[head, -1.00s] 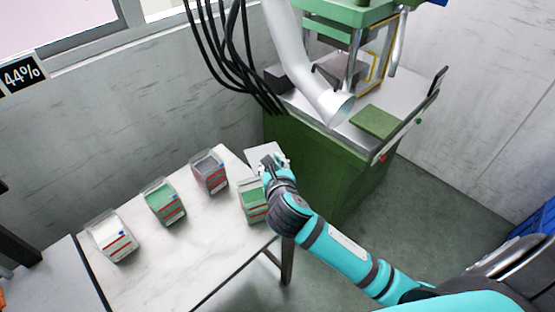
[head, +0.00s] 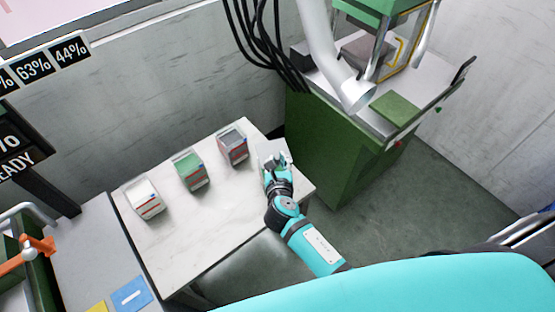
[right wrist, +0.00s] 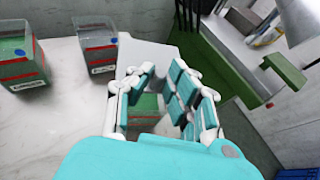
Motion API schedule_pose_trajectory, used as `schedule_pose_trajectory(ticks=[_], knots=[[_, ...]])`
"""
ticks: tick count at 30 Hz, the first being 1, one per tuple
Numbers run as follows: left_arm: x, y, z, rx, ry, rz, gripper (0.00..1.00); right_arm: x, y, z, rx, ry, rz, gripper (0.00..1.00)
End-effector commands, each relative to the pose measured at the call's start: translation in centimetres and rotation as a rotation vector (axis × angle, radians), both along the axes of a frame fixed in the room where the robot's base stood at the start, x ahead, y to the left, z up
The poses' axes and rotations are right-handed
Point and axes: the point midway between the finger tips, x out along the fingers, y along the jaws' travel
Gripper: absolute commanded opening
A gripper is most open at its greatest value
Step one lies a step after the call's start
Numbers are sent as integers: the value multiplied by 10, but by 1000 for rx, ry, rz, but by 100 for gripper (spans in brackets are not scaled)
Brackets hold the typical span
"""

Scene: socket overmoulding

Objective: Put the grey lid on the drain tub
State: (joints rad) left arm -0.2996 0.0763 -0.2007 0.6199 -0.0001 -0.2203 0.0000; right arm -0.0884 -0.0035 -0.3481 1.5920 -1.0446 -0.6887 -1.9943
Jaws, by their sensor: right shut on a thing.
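My right gripper (head: 277,180) is shut on the flat light-grey lid (head: 272,152) at the right end of the marble table. In the right wrist view the lid (right wrist: 150,56) shows between and beyond the fingers. A clear tub with green contents (right wrist: 146,106) shows below the lid between the fingers; in the head view the hand and lid hide it. I cannot tell whether the lid touches this tub. I cannot read which tub is the drain tub. My left gripper is not in view.
Three open tubs stand in a row on the table: white (head: 147,200), green (head: 192,172) and grey (head: 234,148). A green machine (head: 335,145) stands close behind the table's right end. The table front (head: 205,230) is clear.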

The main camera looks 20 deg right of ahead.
Motion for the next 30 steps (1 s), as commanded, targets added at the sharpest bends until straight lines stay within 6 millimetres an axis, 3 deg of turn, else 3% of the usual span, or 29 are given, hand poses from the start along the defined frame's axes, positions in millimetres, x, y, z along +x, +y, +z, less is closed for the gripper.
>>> schedule_pose_trajectory(ticks=[4,30], knots=[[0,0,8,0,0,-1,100,-1,0,1,-6,5,8,0],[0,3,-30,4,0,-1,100,-1,0,-53,-6,4,7,0]])
